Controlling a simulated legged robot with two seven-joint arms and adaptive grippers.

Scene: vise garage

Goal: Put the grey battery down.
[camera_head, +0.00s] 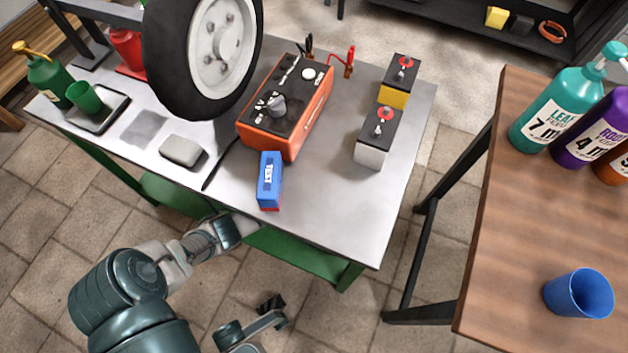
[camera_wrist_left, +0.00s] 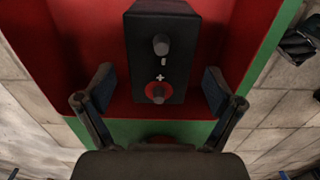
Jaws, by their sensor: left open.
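A grey battery (camera_head: 371,155) with a black top stands upright on this table. A dark gripper part (camera_head: 270,303) shows low in the head view; its jaws are unclear.
A yellow battery (camera_head: 395,97) stands behind the grey one. An orange charger (camera_head: 290,110), a blue tester (camera_head: 269,178) and a wheel (camera_head: 205,50) occupy the table. A wooden table (camera_head: 535,235) with bottles and a blue cup (camera_head: 578,294) stands right. The metal table's front right is clear.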

